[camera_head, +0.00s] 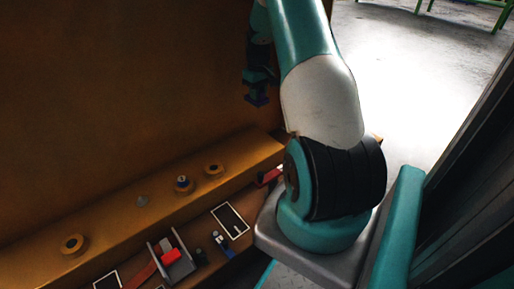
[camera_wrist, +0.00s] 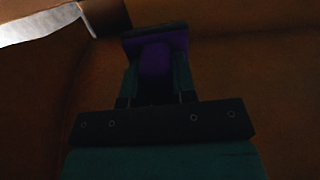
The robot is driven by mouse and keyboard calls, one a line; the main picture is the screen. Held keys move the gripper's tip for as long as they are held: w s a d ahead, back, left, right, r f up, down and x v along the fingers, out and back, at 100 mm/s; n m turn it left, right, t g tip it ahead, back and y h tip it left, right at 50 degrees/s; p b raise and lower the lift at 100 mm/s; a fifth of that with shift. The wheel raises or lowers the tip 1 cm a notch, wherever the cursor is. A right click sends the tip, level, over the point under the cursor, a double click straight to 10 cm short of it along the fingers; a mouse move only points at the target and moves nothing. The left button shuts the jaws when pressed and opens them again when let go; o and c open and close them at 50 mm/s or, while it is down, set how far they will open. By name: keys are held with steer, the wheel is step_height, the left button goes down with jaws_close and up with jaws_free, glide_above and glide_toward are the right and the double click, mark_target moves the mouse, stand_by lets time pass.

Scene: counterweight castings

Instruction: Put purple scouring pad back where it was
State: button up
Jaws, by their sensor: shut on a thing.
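The purple scouring pad (camera_wrist: 158,56) is between the fingers of my gripper (camera_wrist: 157,62) in the wrist view, with a dark edge across its far end. My gripper is shut on it. In the head view my gripper (camera_head: 257,88) hangs in the air in front of the tall brown wall, well above the ledge, and the pad (camera_head: 257,100) shows as a small dark purple-blue piece at its tip. The wrist view is very dark, so the pad's exact outline is hard to tell.
A brown ledge (camera_head: 110,222) with several round bosses (camera_head: 73,244) runs along the wall. Below it are a white-framed dark rectangle (camera_head: 230,221), a grey holder (camera_head: 181,267) with a red block (camera_head: 171,257), and small tools (camera_head: 222,240). Open floor (camera_head: 410,90) lies at right.

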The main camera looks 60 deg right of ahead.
mark_target(261, 144)
steer(key=shift+s+d+f, duration=0.2)
steer(key=shift+d+f, duration=0.15)
steer(key=shift+d, duration=0.05)
step_height(261, 144, down, 19)
steer(key=b, duration=0.9)
steer(key=shift+s+d+f, duration=0.1)
steer(key=shift+d, duration=0.05)
steer(key=shift+f, duration=0.1)
steer(key=o, duration=0.9)
